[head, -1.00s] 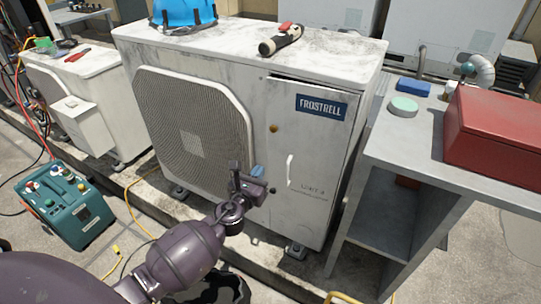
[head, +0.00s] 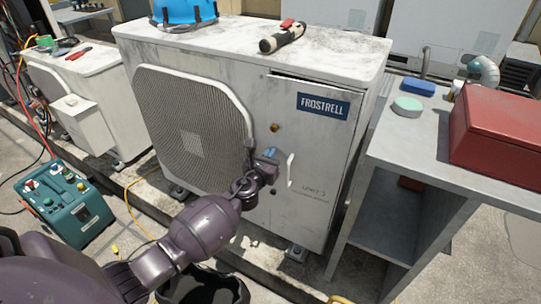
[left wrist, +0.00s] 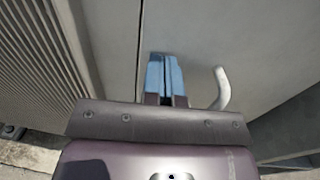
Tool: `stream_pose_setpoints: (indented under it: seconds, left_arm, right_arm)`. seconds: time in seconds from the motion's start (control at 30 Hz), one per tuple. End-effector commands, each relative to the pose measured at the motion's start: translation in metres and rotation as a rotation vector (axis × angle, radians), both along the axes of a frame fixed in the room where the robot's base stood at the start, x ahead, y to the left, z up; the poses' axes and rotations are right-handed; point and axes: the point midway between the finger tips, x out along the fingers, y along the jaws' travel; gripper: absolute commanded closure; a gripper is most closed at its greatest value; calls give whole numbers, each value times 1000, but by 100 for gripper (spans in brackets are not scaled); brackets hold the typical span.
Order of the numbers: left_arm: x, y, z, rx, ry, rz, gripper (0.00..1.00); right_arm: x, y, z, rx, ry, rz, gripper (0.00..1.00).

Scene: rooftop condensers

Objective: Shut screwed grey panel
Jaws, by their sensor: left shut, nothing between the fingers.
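The grey panel (head: 315,149) is the right front part of the Frostrell condenser. It has a blue label, a white curved handle (head: 290,170) and an orange-brown knob or screw (head: 274,127). A dark gap shows along its top edge. My left gripper (head: 270,153) is shut and empty, in front of the panel just left of the handle. In the left wrist view its blue fingertips (left wrist: 164,75) are together beside the panel's left seam, with the handle (left wrist: 221,88) to their right. I cannot tell whether they touch the panel. My right gripper is not seen.
A grey shelf table (head: 420,160) with a red box (head: 500,125) stands close on the right. A flashlight (head: 283,37) and a blue helmet (head: 184,12) lie on the condenser. A teal machine (head: 65,200) and hoses are on the left.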

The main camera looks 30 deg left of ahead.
Motion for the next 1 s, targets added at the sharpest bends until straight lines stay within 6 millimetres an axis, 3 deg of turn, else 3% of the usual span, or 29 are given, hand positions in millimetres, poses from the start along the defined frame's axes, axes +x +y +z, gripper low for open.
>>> stream_pose_setpoints:
  seconds: [0.23,0.43,1.0]
  left_arm:
    - [14,3,-5,5,3,-65,100]
    - [26,6,-3,2,3,-123,100]
    - [27,8,4,0,-6,-127,100]
  right_arm:
    - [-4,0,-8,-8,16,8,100]
    - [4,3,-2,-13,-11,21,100]
    - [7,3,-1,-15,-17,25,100]
